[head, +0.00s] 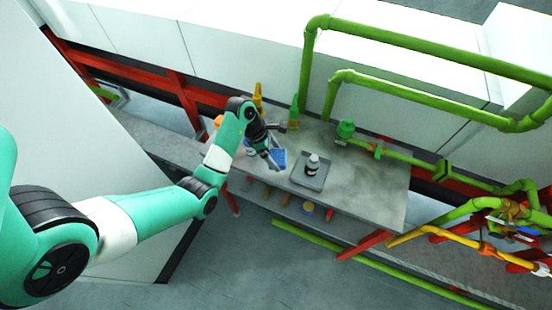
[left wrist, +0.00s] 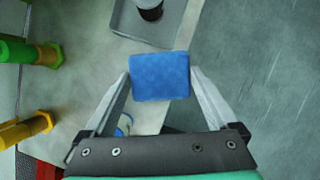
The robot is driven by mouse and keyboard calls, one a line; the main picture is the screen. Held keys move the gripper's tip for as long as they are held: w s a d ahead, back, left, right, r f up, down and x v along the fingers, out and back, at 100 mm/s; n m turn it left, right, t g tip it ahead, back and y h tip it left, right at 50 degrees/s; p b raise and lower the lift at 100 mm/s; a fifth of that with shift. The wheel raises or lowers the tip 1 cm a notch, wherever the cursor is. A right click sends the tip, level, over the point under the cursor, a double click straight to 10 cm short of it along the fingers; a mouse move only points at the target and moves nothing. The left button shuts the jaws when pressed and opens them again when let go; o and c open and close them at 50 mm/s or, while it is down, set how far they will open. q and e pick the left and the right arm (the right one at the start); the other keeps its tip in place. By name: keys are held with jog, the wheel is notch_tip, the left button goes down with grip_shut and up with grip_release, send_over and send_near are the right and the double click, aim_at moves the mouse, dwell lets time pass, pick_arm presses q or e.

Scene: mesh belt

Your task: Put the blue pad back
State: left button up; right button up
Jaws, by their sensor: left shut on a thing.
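The blue pad (head: 280,157) is a small flat square block. In the left wrist view, the blue pad (left wrist: 161,77) sits between the two fingertips. My left gripper (head: 272,160) is shut on it, with a finger on each side, over the front part of the grey bench (head: 370,190). In the left wrist view the left gripper (left wrist: 160,74) hides none of the pad's face. I cannot tell whether the pad touches the bench. My right gripper is not in view.
A grey tray (head: 299,178) with a dark bottle (head: 312,166) on it stands right of the pad. Green pipes (head: 400,150) run along the back right. The bench's right part is clear.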

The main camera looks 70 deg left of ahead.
aim_at(276, 151)
pick_arm(q)
jog(key=a+f+b, duration=0.1)
jog(key=f, duration=0.1)
jog(key=w+a+f, duration=0.1)
jog(key=a, duration=0.1)
jog(key=w+a+f+b, duration=0.1)
jog(key=f, duration=0.1)
jog(key=shift+a+f+b, duration=0.2)
jog(key=shift+f+b, duration=0.1)
jog(key=shift+b, duration=0.05)
jog(key=shift+w+a+f, duration=0.2)
jog(key=shift+a, duration=0.15)
jog(key=shift+a+f+b, duration=0.1)
jog(key=shift+f+b, duration=0.75)
jog(key=shift+f, duration=0.85)
jog(key=shift+f, duration=0.2)
jog(key=o, duration=1)
jog(key=shift+c, duration=0.2)
jog(key=shift+r, duration=0.15)
